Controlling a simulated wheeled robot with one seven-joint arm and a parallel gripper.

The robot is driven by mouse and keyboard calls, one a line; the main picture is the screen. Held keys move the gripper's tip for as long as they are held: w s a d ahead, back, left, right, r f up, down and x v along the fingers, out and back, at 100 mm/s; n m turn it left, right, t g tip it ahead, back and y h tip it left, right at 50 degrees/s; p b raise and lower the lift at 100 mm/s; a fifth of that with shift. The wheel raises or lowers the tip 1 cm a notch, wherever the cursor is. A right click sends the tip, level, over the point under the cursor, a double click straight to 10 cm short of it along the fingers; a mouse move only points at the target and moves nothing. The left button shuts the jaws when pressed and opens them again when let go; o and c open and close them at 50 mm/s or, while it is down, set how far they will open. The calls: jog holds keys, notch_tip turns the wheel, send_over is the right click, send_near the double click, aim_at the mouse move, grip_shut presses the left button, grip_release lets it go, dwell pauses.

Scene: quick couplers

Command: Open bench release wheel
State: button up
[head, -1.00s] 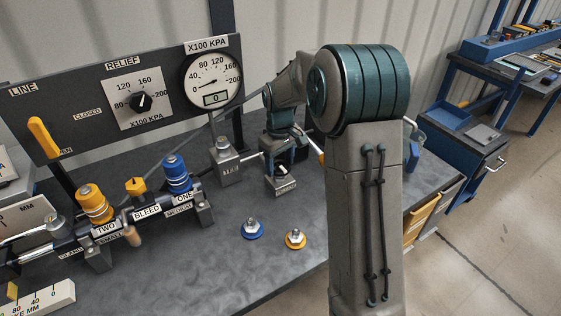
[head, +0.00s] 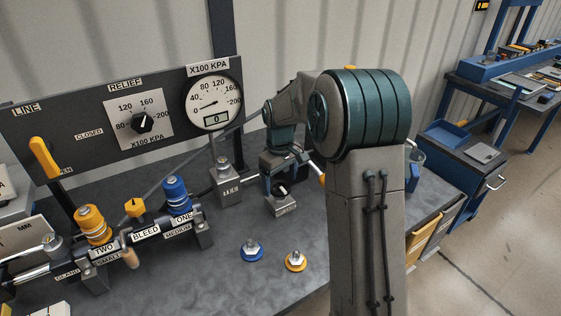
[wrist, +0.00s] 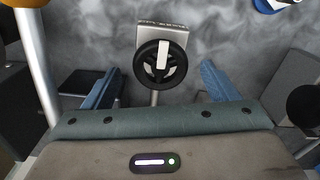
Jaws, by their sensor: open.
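The release wheel (wrist: 161,66) is a dark round handwheel with a pale bar across it. It sits on a small grey block (wrist: 162,33) with a partly hidden label. In the head view the labelled block (head: 284,208) stands on the bench, and my gripper (head: 284,170) is right above it, partly hiding the wheel. My gripper (wrist: 160,78) is open in the wrist view. Its blue fingers appear left and right of the wheel with gaps on both sides, and nothing is held. How far the tips are above the wheel I cannot tell.
A grey post block (head: 226,185) stands just left of it. Blue (head: 251,252) and yellow (head: 295,261) fittings lie in front. The manifold with yellow and blue couplers (head: 178,195) is at left. The gauge (head: 213,102) reads 0 on its display. Bare bench (head: 215,285) lies in front.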

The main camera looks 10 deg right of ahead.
aim_at(280, 186)
notch_tip(280, 186, up, 13)
dwell(0.3)
jog(key=shift+f, duration=0.1)
